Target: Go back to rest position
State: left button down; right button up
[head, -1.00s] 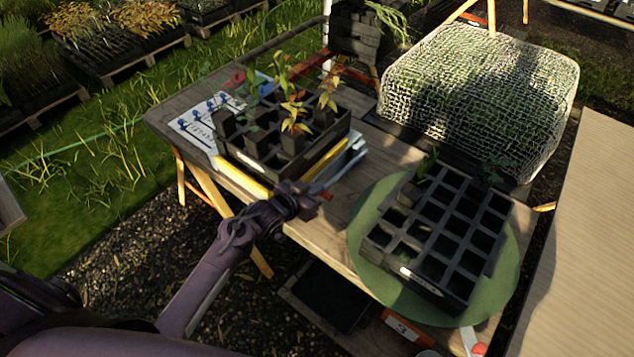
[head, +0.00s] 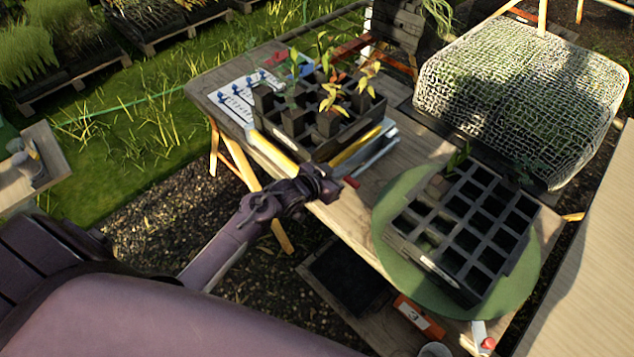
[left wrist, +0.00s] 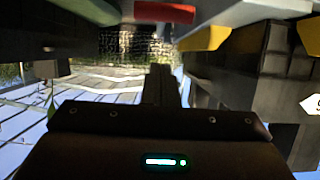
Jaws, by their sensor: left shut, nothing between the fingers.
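My left gripper (head: 326,186) is shut and empty. It hangs at the near edge of the wooden table (head: 345,222), just in front of the black seedling tray (head: 300,141) that holds several potted plants. In the left wrist view its closed fingers (left wrist: 162,84) point away from the camera with nothing between them. A second black tray (head: 462,234), mostly empty with a few seedlings at its far end, sits on a round green mat (head: 392,208) to the right of the gripper. My right gripper is not in view.
A mesh-covered block (head: 520,95) stands at the back right. A ribbed cardboard-coloured surface (head: 590,270) is at the right. An orange box (head: 418,318) lies below the table edge.

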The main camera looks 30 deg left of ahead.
pick_arm(q)
jog(key=s+a+b, duration=0.1)
jog(key=s+a, duration=0.2)
jog(key=s, duration=0.4)
jog(key=s+a+f+n+g+y, duration=0.1)
jog(key=s+f+g, duration=0.1)
jog(key=s+f, duration=0.5)
jog(key=s+f+g+y, duration=0.1)
jog(key=s+f+g, duration=0.1)
jog(key=f, duration=0.8)
jog(key=s+a+f+n+g+y, duration=0.1)
jog(key=s+f, duration=0.4)
jog(key=f, duration=0.4)
jog(key=s+f+g, duration=0.2)
jog(key=s+f, duration=0.3)
jog(key=s, duration=0.3)
jog(key=s+d+f+g+y, duration=0.1)
jog(key=s+f+g, duration=0.1)
jog(key=s+f, duration=0.3)
jog(key=s+f+g, duration=0.2)
jog(key=s+f, duration=0.3)
jog(key=s, duration=0.8)
jog(key=shift+d+g+y, duration=0.2)
jog(key=shift+g+y, duration=0.1)
jog(key=shift+g, duration=0.1)
